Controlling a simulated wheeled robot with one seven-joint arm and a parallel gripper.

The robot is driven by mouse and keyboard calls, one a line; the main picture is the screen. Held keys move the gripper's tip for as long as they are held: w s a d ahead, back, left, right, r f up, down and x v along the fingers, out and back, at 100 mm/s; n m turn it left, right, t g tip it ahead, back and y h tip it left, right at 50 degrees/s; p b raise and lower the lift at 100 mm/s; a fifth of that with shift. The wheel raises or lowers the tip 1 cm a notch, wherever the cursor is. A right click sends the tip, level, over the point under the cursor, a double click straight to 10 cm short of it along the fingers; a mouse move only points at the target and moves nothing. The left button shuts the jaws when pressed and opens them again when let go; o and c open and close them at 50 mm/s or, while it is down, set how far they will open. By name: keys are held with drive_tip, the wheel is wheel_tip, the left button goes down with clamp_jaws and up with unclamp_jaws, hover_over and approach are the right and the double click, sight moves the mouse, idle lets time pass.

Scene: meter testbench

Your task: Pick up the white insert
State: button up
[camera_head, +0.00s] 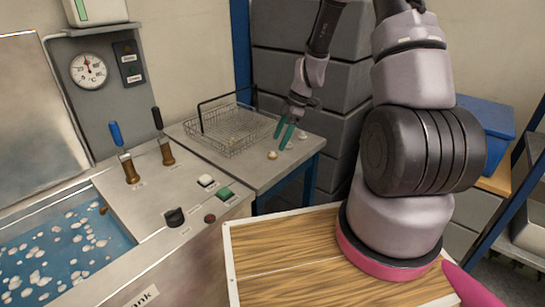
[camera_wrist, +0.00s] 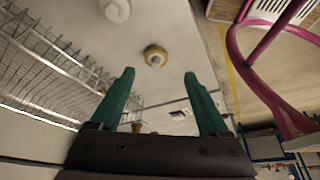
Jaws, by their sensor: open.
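A small white round piece (camera_head: 302,134), which looks like the white insert, lies on the grey side table, right of my gripper in the head view. It shows at the top edge of the wrist view (camera_wrist: 116,10), partly cut off. A brass-coloured ring with a pale centre (camera_wrist: 155,55) lies on the same table; in the head view it appears as a small beige piece (camera_head: 272,155) left of the fingertips. My gripper (camera_head: 283,142) has green fingers pointing down, apart and empty, above the table. In the wrist view the ring shows just beyond the fingertips (camera_wrist: 159,75).
A wire basket (camera_head: 228,130) stands on the side table (camera_head: 262,178), close to my gripper's left. The testbench with levers and buttons (camera_head: 170,190) is at the left. Grey drawers (camera_head: 345,90) and a blue bin (camera_head: 488,125) stand behind. The table's front corner is clear.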

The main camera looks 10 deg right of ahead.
sight(275, 154)
drive_tip(key=x, duration=0.5)
drive_tip(key=shift+w+d+f, duration=0.1)
drive_tip(key=shift+w+f, duration=0.15)
drive_tip(key=shift+w, duration=0.1)
clamp_jaws()
